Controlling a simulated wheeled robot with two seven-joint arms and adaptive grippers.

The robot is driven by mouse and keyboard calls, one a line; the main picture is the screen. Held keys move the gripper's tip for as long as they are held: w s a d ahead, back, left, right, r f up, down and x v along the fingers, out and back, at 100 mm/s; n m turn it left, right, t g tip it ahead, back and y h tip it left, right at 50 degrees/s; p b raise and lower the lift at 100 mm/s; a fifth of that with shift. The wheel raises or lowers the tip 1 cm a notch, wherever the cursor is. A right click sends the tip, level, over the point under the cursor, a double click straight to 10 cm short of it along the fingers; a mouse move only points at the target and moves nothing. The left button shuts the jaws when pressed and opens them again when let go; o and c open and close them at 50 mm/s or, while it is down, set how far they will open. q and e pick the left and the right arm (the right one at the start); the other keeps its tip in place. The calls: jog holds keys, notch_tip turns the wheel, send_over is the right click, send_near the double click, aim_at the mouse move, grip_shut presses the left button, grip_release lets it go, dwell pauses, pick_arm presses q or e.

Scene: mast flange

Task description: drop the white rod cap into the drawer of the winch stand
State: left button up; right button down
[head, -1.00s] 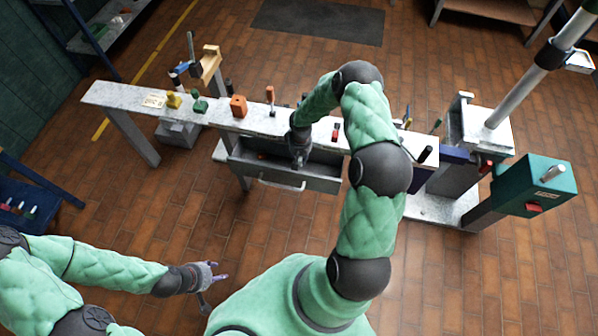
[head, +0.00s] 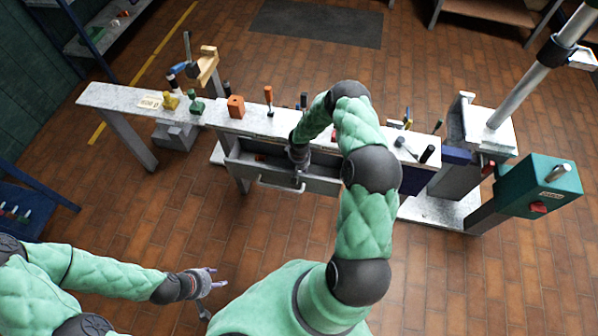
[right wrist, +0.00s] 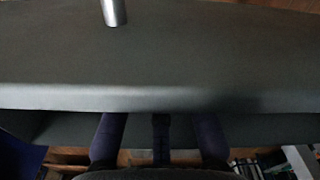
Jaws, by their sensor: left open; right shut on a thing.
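The grey drawer (head: 318,184) hangs under the long bench and stands open, with its bar handle on the front. My right gripper (head: 299,167) points down at the drawer's front edge and is shut on the drawer front. In the right wrist view its fingers (right wrist: 160,140) pass behind the edge of the grey front panel (right wrist: 160,65), so their tips are hidden. My left gripper (head: 207,280) is open and empty, low over the floor, far from the bench. I cannot pick out the white rod cap with certainty; my right arm hides part of the bench top.
An orange block (head: 236,106), a green piece (head: 196,103) and a yellow piece (head: 170,100) stand on the bench (head: 110,95). At right are the thick mast (head: 520,90) and a teal box (head: 540,187) with a red part. The floor before the bench is clear.

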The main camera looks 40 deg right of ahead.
jog(key=shift+f, duration=0.15)
jog(key=shift+f+b, duration=0.3)
jog(key=shift+b, duration=0.15)
jog(key=shift+f, duration=0.2)
jog(key=c, duration=1.1)
grip_release()
jog(key=shift+o, duration=0.2)
